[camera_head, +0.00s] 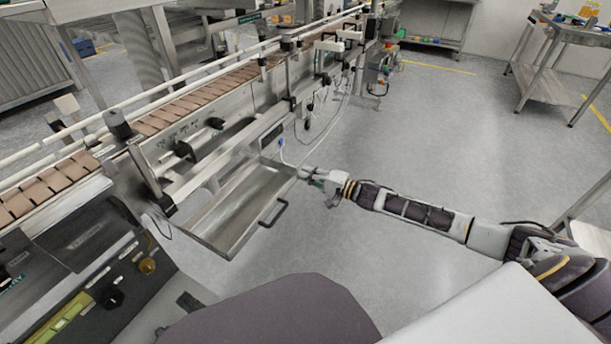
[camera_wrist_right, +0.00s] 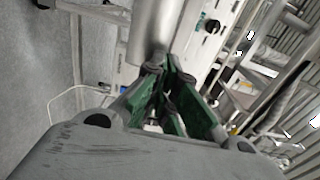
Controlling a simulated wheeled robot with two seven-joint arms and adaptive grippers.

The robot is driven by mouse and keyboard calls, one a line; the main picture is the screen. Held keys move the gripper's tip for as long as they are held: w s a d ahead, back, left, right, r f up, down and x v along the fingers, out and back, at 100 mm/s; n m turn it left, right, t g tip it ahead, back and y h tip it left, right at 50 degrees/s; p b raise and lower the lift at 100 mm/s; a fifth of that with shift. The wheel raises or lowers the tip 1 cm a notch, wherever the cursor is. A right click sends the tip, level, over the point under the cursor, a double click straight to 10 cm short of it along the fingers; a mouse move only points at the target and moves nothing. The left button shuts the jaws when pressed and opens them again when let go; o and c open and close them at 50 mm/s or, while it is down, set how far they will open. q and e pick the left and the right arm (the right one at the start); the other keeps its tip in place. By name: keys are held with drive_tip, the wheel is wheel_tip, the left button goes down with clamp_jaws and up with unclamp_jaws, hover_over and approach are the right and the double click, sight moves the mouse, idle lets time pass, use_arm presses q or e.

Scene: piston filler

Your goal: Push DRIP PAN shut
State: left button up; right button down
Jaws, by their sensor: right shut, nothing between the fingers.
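The drip pan (camera_head: 237,208) is a shallow grey metal tray that sticks out from under the conveyor in the head view. A dark bar handle (camera_head: 274,214) is on its front edge, facing right. My right gripper (camera_head: 304,173) is at the far right corner of the pan, beyond the handle; I cannot tell whether it touches the pan. In the right wrist view its green fingers (camera_wrist_right: 170,68) are together with nothing between them. My left gripper is out of view.
The conveyor (camera_head: 180,112) with brown slats runs from lower left to the top. A control panel with knobs (camera_head: 112,297) stands at the lower left. A hose (camera_head: 300,150) hangs near my gripper. The floor (camera_head: 440,130) to the right is clear.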

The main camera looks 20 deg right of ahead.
sight(261, 165)
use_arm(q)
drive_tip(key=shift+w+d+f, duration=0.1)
use_arm(e)
drive_tip(key=shift+w+a, duration=0.15)
drive_tip(key=shift+w, duration=0.05)
idle(0.4)
drive_tip(key=p+x, duration=0.1)
drive_tip(key=x, duration=0.2)
drive_tip(key=p+x, duration=0.1)
drive_tip(key=x, duration=0.3)
drive_tip(key=shift+r, duration=0.2)
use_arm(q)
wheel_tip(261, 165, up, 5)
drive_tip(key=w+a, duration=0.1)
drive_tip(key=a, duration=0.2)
use_arm(e)
drive_tip(key=x, duration=0.5)
drive_tip(key=shift+a+f, duration=0.1)
drive_tip(key=x, duration=0.6)
drive_tip(key=shift+w+a+b, duration=0.15)
drive_tip(key=shift+w+b, duration=0.05)
drive_tip(key=shift+b, duration=0.2)
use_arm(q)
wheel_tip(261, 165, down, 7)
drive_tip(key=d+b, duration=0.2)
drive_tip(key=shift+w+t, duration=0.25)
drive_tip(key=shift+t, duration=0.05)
use_arm(e)
drive_tip(key=x, duration=0.7)
